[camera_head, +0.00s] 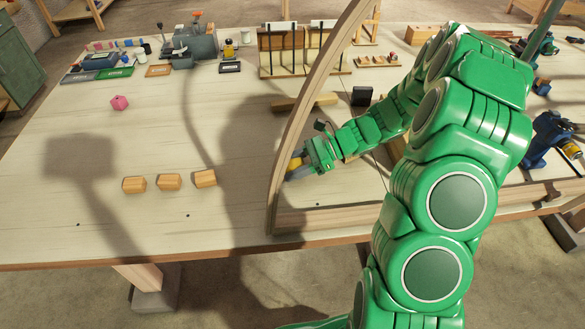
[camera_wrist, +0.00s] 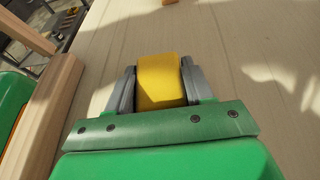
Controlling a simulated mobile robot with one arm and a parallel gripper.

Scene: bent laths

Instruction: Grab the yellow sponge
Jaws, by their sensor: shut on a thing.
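My gripper (camera_wrist: 160,88) is shut on the yellow sponge (camera_wrist: 160,80), which sits between the two grey fingers in the wrist view. In the head view a small yellow part of the sponge (camera_head: 295,163) shows at the end of my green arm, partly behind the curved wooden lath. My gripper (camera_head: 298,170) is low over the table there, just right of the lath. I cannot tell whether the sponge touches the table top.
A bent wooden lath (camera_head: 300,110) arches up close beside my gripper, on a wooden base strip (camera_head: 330,219). Several wooden blocks (camera_head: 169,181) stand on the table (camera_head: 120,220) to the left. A pink object (camera_head: 119,102) lies farther back. The left middle of the table is mostly clear.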

